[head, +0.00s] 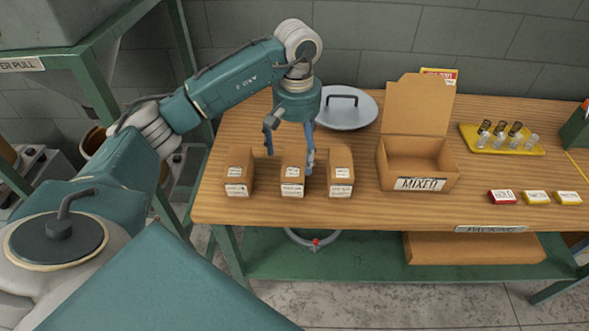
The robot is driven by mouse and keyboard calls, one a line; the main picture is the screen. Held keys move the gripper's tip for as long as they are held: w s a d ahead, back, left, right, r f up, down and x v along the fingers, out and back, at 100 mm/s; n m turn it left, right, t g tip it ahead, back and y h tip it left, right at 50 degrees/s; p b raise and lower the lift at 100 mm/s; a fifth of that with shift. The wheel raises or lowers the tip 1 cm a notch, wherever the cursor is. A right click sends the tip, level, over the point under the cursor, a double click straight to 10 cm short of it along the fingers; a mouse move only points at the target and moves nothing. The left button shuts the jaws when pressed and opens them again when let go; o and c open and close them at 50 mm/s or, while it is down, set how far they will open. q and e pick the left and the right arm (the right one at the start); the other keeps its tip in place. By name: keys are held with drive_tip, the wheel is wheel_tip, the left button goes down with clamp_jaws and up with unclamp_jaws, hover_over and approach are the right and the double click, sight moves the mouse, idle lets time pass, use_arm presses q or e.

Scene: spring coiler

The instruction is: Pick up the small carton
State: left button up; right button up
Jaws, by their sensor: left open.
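Three small brown cartons with white labels stand in a row on the wooden bench: a left one (239,172), a middle one (292,180) and a right one (341,173). My left gripper (289,158) points down, open, over the middle carton. One finger is at the carton's left and the other at its right, in the gap before the right carton. Whether the fingers touch the carton cannot be told. The label print is too small to read. My right gripper is not in view.
An open box marked MIXED (418,166) stands right of the cartons. Behind my gripper is a round grey lid (347,108). A yellow tray (501,141) holds several small springs or vials. Red and yellow small boxes (502,197) lie near the front edge.

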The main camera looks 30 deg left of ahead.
sight(299, 161)
use_arm(q)
drive_tip(key=shift+f, duration=0.45)
drive_tip(key=f, duration=0.1)
drive_tip(key=f+p, duration=0.1)
drive_tip(key=f, duration=0.1)
drive_tip(key=f+p, duration=0.1)
drive_tip(key=shift+d+f, duration=0.4)
drive_tip(key=shift+f, duration=0.35)
drive_tip(key=shift+r, duration=0.1)
drive_tip(key=c, duration=1.8)
